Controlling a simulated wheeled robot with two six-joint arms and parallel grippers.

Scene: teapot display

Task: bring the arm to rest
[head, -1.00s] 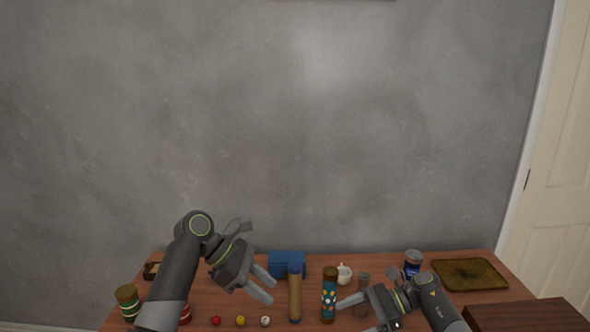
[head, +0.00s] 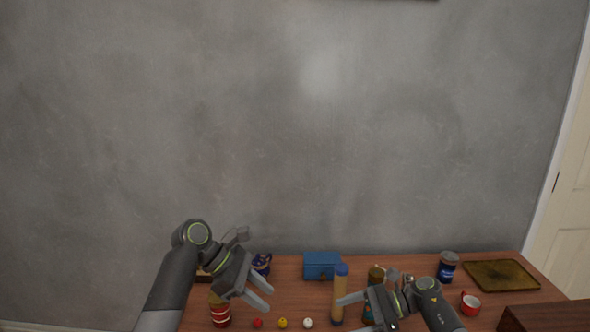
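My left gripper (head: 268,298) comes in from the left above the table. Its two fingers are spread apart with nothing between them. My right gripper (head: 352,314) is low at the right of centre, its fingers spread beside a dotted teal bottle with a brown top (head: 376,274). It partly hides that bottle, and I cannot tell whether they touch.
The wooden table (head: 295,297) holds a blue box (head: 322,266), a blue jar (head: 446,270), a red mug (head: 471,304), a dark tray (head: 500,274) and a red-striped jar (head: 221,314). Small red (head: 257,323), yellow (head: 283,323) and white (head: 308,323) items lie at the front. A grey wall (head: 300,130) stands behind.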

